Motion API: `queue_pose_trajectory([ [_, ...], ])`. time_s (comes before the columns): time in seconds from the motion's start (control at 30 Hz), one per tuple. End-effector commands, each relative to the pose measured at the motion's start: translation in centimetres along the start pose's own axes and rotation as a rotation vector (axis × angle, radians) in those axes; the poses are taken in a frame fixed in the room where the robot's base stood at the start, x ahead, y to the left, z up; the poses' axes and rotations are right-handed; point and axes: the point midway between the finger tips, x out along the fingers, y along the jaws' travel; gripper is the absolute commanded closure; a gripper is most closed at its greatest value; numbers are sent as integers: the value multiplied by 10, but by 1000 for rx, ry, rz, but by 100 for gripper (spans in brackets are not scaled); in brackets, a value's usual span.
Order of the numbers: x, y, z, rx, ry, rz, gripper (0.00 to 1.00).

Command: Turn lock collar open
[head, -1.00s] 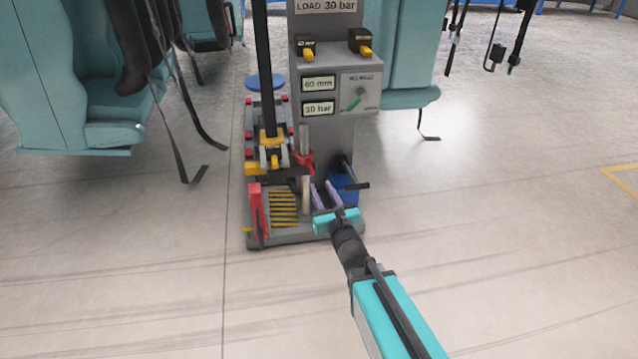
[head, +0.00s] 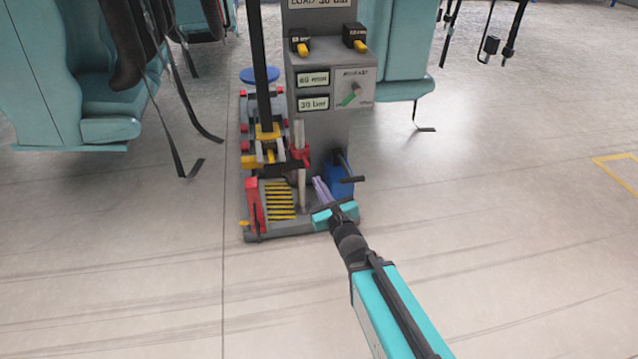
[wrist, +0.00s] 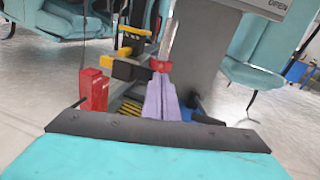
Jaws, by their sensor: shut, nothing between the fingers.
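The red collar (head: 300,155), which I take for the lock collar, sits around an upright silver rod (head: 300,132) on the test stand. In the wrist view the collar (wrist: 160,66) shows just beyond my fingertips. My gripper (head: 318,181) has purple fingers pressed together with nothing between them. It is in front of the stand, below and to the right of the collar in the head view. In the wrist view my gripper (wrist: 159,78) points at the collar, overlapping its lower edge; I cannot tell whether they touch.
A red upright block (head: 255,204) and a yellow-striped plate (head: 280,199) stand at the left front. A blue container (head: 338,178) with a dark T-handle (head: 350,179) is at the right. The control panel (head: 330,88) rises above. The floor in front is clear.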

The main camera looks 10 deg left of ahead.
Motion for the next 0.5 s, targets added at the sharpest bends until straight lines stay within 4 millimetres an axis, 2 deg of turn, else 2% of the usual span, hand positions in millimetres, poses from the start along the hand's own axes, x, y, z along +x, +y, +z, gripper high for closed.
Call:
queue_pose_trajectory([
  [0.03, -2, -2, 13, -32, -1, 10, 100],
  [0.1, -4, -1, 20, -84, 0, 29, 100],
  [0.5, -24, 9, 52, -394, 3, 177, 100],
])
